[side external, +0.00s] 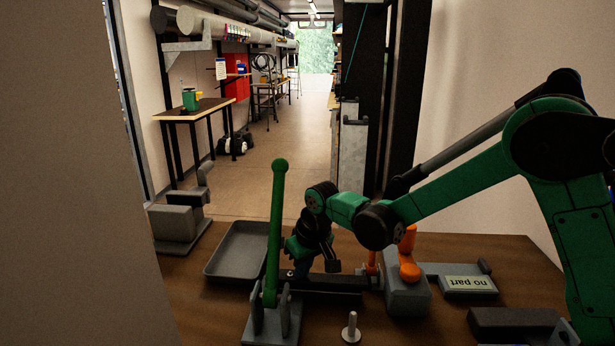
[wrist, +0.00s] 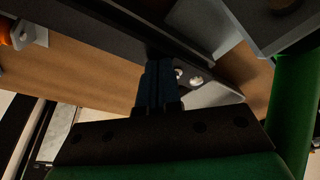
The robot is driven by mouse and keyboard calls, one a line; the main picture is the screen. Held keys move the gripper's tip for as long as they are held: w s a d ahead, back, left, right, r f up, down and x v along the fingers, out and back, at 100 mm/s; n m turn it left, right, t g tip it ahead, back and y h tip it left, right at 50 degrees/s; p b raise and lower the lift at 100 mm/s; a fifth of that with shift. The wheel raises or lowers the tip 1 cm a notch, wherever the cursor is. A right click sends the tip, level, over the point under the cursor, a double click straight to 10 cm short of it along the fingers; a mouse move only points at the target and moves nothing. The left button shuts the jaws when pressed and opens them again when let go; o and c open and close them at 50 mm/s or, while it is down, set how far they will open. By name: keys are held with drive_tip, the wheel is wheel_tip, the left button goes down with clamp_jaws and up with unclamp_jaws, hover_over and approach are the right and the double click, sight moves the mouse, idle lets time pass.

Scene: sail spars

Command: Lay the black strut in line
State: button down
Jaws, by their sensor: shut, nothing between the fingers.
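The black strut (side external: 335,284) appears as a dark bar lying low across the bench, between the green lever clamp and the grey block with the orange clamp. In the wrist view a dark bar (wrist: 105,32) runs diagonally across the top. My gripper (side external: 301,271) is just above the strut's left part, behind the green lever. In the wrist view its dark fingers (wrist: 158,84) are together with nothing between them, their tips close to the bar's edge. I cannot tell whether they touch it. The lever and my gripper hide part of the strut.
The green lever (side external: 277,210) stands upright close to my gripper. The orange clamp (side external: 408,258) sits on a grey block (side external: 407,294). A grey tray (side external: 213,270) lies at left, a bolt (side external: 351,328) in front. A plate reading "no part" (side external: 470,284) and a dark block (side external: 510,320) are at right.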

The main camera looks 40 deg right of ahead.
drive_tip(key=r, duration=0.5)
drive_tip(key=shift+w+a+r, duration=0.15)
drive_tip(key=shift+a+r, duration=0.05)
drive_tip(key=shift+r, duration=0.3)
drive_tip(key=shift+d, duration=0.1)
